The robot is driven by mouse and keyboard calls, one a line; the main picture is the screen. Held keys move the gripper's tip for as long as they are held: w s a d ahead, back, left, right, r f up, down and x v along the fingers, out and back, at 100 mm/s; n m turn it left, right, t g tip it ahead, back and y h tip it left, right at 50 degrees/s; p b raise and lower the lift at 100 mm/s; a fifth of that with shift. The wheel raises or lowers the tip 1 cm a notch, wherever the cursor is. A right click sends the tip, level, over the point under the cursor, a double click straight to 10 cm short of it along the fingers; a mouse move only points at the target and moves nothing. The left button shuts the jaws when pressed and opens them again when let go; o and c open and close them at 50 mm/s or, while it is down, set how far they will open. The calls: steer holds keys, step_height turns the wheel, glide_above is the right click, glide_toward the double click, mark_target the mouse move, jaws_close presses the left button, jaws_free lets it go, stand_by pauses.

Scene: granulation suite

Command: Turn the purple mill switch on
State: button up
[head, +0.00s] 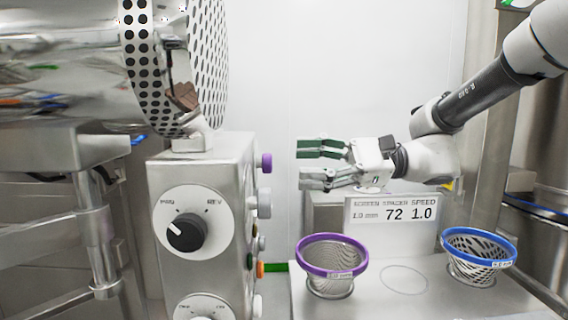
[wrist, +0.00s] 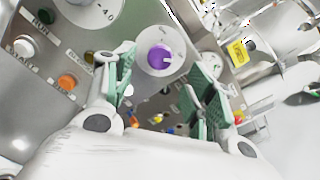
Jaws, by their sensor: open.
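The purple mill switch (wrist: 159,56) is a round knob on a white dial plate in the wrist view, just beyond and between my fingertips. A pale mark shows on its lower right side. In the head view the purple knob (head: 265,162) sticks out from the right side of the steel control housing (head: 205,170). My gripper (head: 305,164) points left towards it, with a gap between its fingertips and the knob. The jaws are open and empty, and both green-padded fingers (wrist: 163,68) show in the wrist view.
Below the purple knob in the head view are a grey knob (head: 264,203) and coloured buttons. The wrist view shows a green button (wrist: 46,15) and an orange button (wrist: 67,82). A purple-rimmed basket (head: 333,241) and a blue-rimmed basket (head: 479,242) stand below my arm.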

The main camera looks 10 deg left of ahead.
steer(key=shift+v, duration=2.8)
